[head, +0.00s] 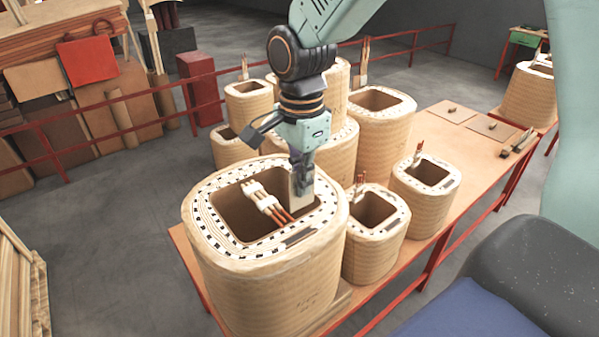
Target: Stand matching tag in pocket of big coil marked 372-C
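The big coil (270,275) stands at the near end of the table, a tan wound cylinder with a square opening. Faint dark marking on its front is too small to read. Copper leads with white ends (268,204) lie across the opening. My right gripper (302,180) points down over the right part of the opening. A small pale flat piece, seemingly the tag (301,192), shows upright between its fingertips, near the coil's inner rim. Any writing on it cannot be read. How deep its lower end sits is unclear. My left gripper is not in view.
Two smaller coils (375,245) (427,205) stand to the right on the wooden table (475,160). Taller coils (385,130) stand behind my gripper. Flat plates (450,111) and small tools lie at the table's far right. A red rail runs behind.

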